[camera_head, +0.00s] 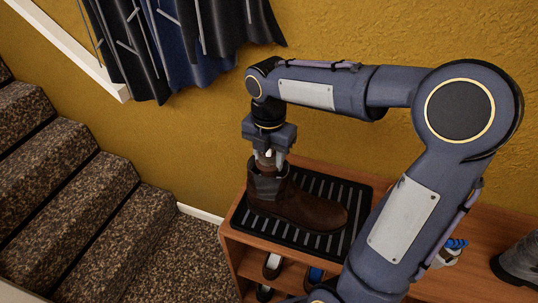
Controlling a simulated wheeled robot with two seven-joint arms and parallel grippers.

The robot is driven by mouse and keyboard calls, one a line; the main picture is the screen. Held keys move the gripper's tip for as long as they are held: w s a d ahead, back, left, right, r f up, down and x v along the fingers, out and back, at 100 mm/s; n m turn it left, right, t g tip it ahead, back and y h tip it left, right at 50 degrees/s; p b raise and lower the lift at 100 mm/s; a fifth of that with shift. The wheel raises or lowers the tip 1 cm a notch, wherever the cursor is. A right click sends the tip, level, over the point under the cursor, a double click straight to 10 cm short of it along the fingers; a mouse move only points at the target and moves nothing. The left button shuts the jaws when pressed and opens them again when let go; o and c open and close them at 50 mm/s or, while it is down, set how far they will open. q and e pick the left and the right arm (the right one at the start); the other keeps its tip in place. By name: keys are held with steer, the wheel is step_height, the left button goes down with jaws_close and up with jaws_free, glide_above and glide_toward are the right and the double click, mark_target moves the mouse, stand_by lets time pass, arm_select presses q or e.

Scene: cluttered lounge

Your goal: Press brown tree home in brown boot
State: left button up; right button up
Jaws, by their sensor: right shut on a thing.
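The brown boot (308,208) stands upright on a black ribbed mat (345,193) on top of a wooden shoe rack, its toe pointing right. My right gripper (267,162) is directly above the boot's opening, pointing down. It is shut on the brown tree (265,158), of which only a small upper part shows between the fingers. The lower part of the tree is hidden, and it appears to be inside the boot shaft. My left gripper is not in view.
The wooden rack (235,239) has shoes on its lower shelves. A dark grey boot (521,262) stands at its far right. Coats (180,40) hang on the yellow wall behind, and carpeted stairs (70,190) rise at the left. My right arm covers the rack's middle.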

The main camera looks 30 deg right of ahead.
steer(key=shift+f, duration=0.25)
steer(key=o, duration=1.2)
steer(key=shift+o, duration=0.2)
steer(key=shift+r, duration=3.95)
